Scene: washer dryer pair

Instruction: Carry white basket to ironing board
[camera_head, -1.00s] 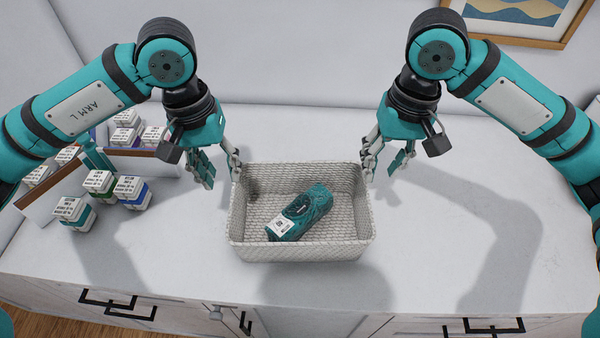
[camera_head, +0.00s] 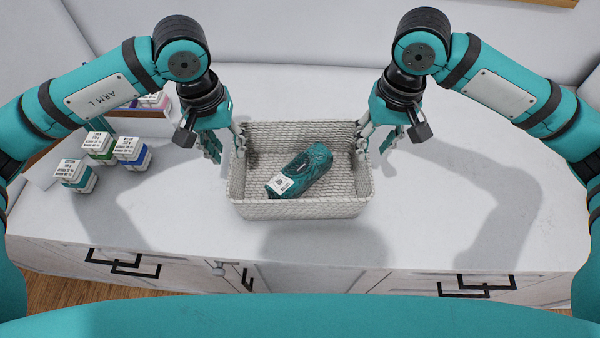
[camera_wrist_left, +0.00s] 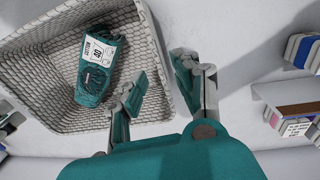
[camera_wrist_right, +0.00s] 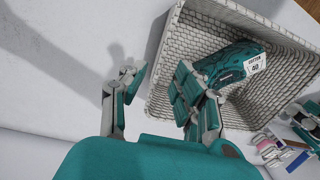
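The white woven basket (camera_head: 300,210) stands upright on the white counter, holding a teal bottle or pack (camera_head: 301,172) with a white label. My left gripper (camera_head: 226,146) is at the basket's left wall. In the left wrist view, my left gripper (camera_wrist_left: 163,88) is open, with one finger over the inside and one outside the wall. My right gripper (camera_head: 376,140) is at the right wall. In the right wrist view, my right gripper (camera_wrist_right: 155,88) is also open, its fingers on either side of the wall with gaps. The ironing board is not in view.
Several small labelled boxes (camera_head: 100,147) stand on the counter at the left, by a low wooden-sided holder (camera_head: 45,140). The counter (camera_head: 460,190) is clear to the right of the basket. Drawers with black handles (camera_head: 125,262) lie below its front edge.

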